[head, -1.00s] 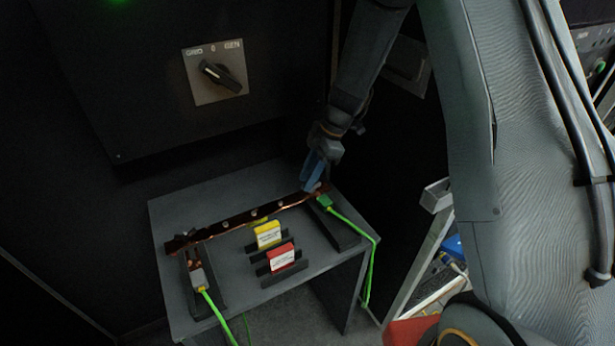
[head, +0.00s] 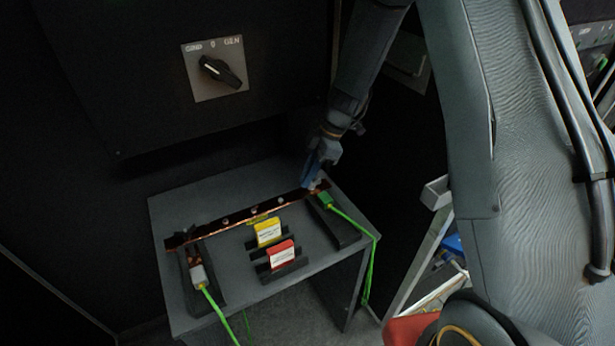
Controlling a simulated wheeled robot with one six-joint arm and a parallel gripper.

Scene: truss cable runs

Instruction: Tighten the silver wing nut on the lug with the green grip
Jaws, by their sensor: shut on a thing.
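The copper bar (head: 240,221) lies across the grey table, with several silver studs or nuts along it. The lug with the green grip (head: 326,200) is at the bar's right end, its green cable running off to the right. My gripper (head: 313,184), with blue fingers, points down at that right end, directly above the lug, and is shut on the silver wing nut there. The nut is mostly hidden by the fingers. A second lug with a pale grey grip (head: 199,276) and a green cable is at the bar's left end.
A yellow tag block (head: 268,233) and a red tag block (head: 282,256) stand in dark holders in front of the bar. A rotary switch (head: 220,72) is on the dark cabinet behind. The grey table (head: 175,212) is bare at its back left.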

